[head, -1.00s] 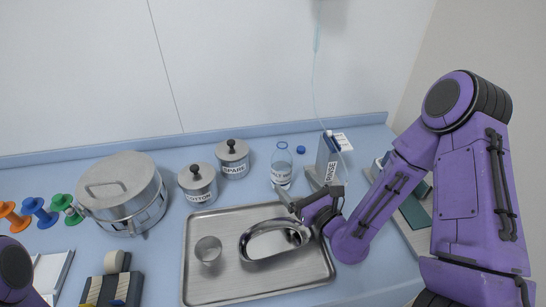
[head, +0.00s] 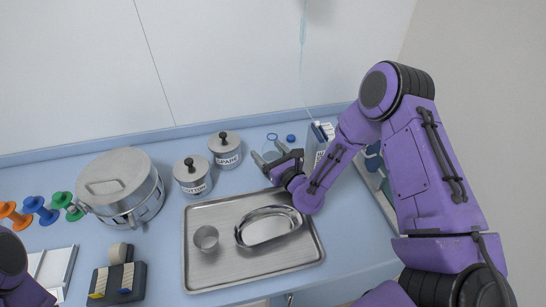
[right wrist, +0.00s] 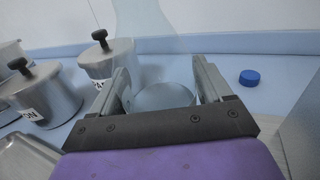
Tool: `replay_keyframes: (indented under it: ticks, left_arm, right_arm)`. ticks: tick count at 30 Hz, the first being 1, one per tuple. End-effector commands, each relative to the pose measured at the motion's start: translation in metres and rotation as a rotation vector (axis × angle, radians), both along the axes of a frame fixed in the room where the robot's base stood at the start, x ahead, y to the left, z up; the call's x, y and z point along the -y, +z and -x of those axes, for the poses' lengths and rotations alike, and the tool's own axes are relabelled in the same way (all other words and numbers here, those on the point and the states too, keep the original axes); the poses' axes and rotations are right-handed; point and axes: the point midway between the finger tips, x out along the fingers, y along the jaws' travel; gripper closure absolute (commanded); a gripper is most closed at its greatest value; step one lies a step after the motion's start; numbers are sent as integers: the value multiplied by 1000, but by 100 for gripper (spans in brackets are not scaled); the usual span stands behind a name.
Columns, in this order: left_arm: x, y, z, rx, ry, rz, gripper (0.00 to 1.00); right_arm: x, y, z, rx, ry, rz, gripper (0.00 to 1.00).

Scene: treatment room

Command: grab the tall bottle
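My left gripper is out of view; only a purple part of my left arm shows at the left edge.
A blue cap (head: 291,138) lies right of the bottle, near a labelled box (head: 314,145). A steel tray (head: 212,275) with a cup and kidney dish lies in front.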

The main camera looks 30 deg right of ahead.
Motion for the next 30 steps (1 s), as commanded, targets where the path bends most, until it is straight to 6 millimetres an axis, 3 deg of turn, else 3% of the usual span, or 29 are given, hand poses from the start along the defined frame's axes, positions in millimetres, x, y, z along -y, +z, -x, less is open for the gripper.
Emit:
replay_keyframes:
  ticks: [1,4,17,30]
  left_arm:
    - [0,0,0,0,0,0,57]
    - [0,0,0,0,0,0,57]
    - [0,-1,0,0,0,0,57]
    - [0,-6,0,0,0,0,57]
  right_arm:
    - [0,0,0,0,0,0,39]
    - [0,0,0,0,0,0,71]
    - [0,6,0,3,0,0,70]
    - [0,55,0,5,0,-1,70]
